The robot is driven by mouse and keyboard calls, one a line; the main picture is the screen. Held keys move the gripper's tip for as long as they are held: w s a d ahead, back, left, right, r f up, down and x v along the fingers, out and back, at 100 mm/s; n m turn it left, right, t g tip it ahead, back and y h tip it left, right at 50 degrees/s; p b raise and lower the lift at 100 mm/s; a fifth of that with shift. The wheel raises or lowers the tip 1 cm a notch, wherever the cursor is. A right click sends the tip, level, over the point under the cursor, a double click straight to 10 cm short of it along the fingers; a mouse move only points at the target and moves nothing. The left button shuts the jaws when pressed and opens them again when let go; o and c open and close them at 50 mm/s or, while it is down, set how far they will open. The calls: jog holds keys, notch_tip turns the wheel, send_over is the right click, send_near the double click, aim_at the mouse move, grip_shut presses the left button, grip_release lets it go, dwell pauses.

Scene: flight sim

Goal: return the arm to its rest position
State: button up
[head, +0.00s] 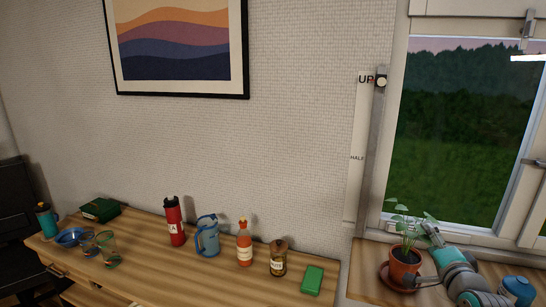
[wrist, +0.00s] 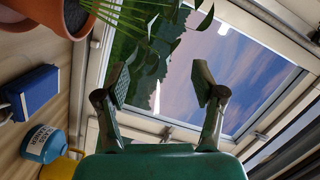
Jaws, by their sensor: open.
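My gripper (wrist: 162,82) is open in the wrist view, its two fingers spread apart with nothing between them. Beyond them are plant leaves and the window. In the head view my arm comes up at the lower right. The gripper end (head: 432,232) is close to the potted plant (head: 405,262), partly mixed with its leaves. I cannot tell whether it touches them. In the wrist view the terracotta pot (wrist: 77,18) is at the top left, with leaves hanging near the left finger.
The window (head: 455,130) stands behind the plant. A blue container (head: 517,290) is right of my arm. The wooden counter (head: 190,277) holds a red bottle (head: 174,222), blue jug (head: 207,236), sauce bottle (head: 244,243), jar (head: 278,260) and green box (head: 312,280).

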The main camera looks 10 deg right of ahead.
jog(key=s+a+f+n+y, duration=0.1)
jog(key=s+a+f+n, duration=0.3)
jog(key=s+a+f, duration=0.55)
jog(key=s+a+f+n+y, duration=0.1)
jog(key=s+a+f+n, duration=0.2)
jog(key=s+a+f, duration=0.65)
jog(key=s+a+f+n+y, duration=0.1)
jog(key=s+a+n, duration=0.2)
jog(key=s, duration=0.5)
jog(key=s+a+n+y, duration=0.1)
jog(key=s+a+n, duration=0.3)
jog(key=s, duration=0.4)
jog(key=s+a+f+n+g+y, duration=0.1)
jog(key=s+a+n+y, duration=0.1)
jog(key=s+a, duration=0.3)
jog(key=s+n, duration=0.1)
jog(key=s, duration=0.3)
jog(key=shift+f, duration=0.3)
